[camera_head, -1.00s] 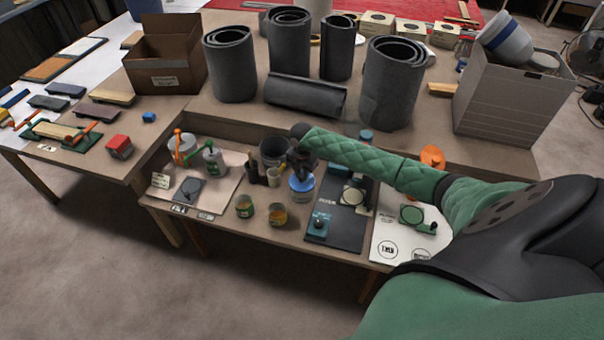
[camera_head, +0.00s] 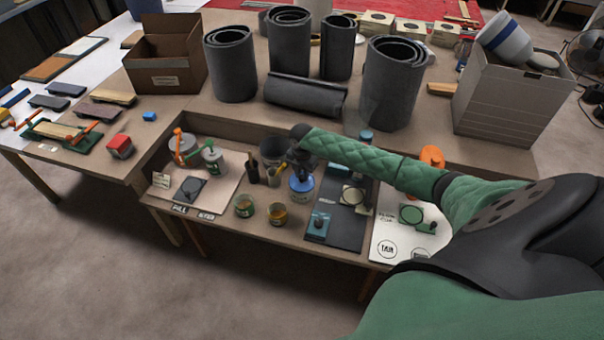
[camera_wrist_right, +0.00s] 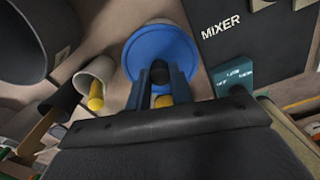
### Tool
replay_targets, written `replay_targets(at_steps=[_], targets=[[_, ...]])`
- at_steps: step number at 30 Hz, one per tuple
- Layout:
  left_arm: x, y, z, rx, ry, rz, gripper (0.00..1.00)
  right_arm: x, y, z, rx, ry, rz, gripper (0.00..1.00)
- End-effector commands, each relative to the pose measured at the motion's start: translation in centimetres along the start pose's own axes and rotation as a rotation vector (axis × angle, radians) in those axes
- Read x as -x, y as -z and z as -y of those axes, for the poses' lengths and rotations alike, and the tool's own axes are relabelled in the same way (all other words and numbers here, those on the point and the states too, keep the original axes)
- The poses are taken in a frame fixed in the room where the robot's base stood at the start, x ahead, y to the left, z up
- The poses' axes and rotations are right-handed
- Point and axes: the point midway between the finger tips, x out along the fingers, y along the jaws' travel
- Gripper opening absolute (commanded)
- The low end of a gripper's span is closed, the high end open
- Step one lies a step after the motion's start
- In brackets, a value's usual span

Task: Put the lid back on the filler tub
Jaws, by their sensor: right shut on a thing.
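The blue lid (camera_head: 301,183) is over the pale filler tub (camera_head: 301,196), near the middle of the lower bench. In the right wrist view the lid (camera_wrist_right: 160,52) is a round blue disc with a dark knob at its centre. My right gripper (camera_wrist_right: 160,80) is shut on this knob, one finger on each side. In the head view the right gripper (camera_head: 303,165) is directly above the lid and partly hides it. I cannot tell whether the lid is fully seated on the rim. My left gripper is not in view.
Close by are a dark bucket (camera_head: 272,148), a pale cup (camera_wrist_right: 97,78) and two small open tins, one green (camera_head: 244,207) and one orange (camera_head: 278,215). The dark mixer board (camera_head: 346,232) lies to the right.

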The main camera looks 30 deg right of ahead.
Motion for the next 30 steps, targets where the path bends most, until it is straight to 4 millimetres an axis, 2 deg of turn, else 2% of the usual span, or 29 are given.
replay_targets(at_steps=[12, 13, 16, 22, 26, 30], targets=[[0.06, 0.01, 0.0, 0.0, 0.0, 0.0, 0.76, -0.01, -0.02, 0.0, 0.0, 0.0, 0.0, 0.01], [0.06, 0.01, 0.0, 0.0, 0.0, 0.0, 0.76, -0.01, -0.02, 0.0, 0.0, 0.0, 0.0, 0.28], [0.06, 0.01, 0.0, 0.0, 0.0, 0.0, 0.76, -0.01, -0.01, 0.0, 0.0, 0.0, 0.0, 0.47], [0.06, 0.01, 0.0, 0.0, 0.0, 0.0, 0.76, -0.01, -0.01, 0.01, 0.0, 0.0, 0.0, 0.47], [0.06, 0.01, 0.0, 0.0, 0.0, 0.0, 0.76, -0.02, -0.01, 0.0, 0.0, 0.0, 0.0, 0.69], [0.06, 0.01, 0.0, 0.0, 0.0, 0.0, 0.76, -0.02, -0.01, 0.01, 0.0, 0.0, 0.0, 0.69]])
